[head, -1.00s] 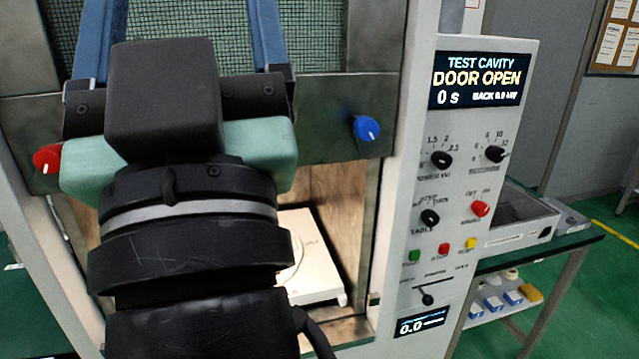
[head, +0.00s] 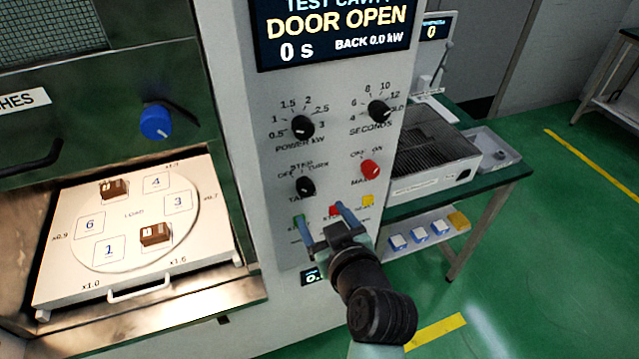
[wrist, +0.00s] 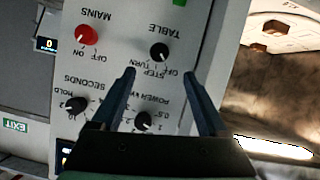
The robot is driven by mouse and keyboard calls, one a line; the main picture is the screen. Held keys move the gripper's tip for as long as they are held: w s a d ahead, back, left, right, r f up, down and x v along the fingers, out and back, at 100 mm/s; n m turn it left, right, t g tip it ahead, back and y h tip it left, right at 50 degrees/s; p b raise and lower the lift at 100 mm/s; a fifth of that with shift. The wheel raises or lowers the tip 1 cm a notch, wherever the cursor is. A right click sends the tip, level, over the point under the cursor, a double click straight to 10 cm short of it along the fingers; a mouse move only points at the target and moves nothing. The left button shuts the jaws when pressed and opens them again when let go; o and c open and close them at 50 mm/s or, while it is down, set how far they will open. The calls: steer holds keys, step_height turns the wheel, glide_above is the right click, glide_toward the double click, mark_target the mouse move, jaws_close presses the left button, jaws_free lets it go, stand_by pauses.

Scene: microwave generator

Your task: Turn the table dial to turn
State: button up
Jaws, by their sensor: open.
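The table dial (head: 306,187) is a small black knob on the grey control panel, with OFF, STEP and TURN marked above it. Its pointer is too small to read surely. My gripper (head: 320,214) is open and empty, its two blue fingers pointing at the panel just below the dial in the head view. In the wrist view, where the panel appears upside down, the dial (wrist: 159,52) lies between and just beyond the fingertips (wrist: 159,72). I see no contact with the dial.
The power dial (head: 302,127), seconds dial (head: 379,111) and red mains knob (head: 370,169) surround it. At left the open cavity holds a turntable tray (head: 135,215) with two brown blocks.

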mark_target(307, 191)
steer(key=p+x, duration=0.1)
steer(key=x, duration=1)
steer(key=shift+p, duration=0.4)
jaws_close()
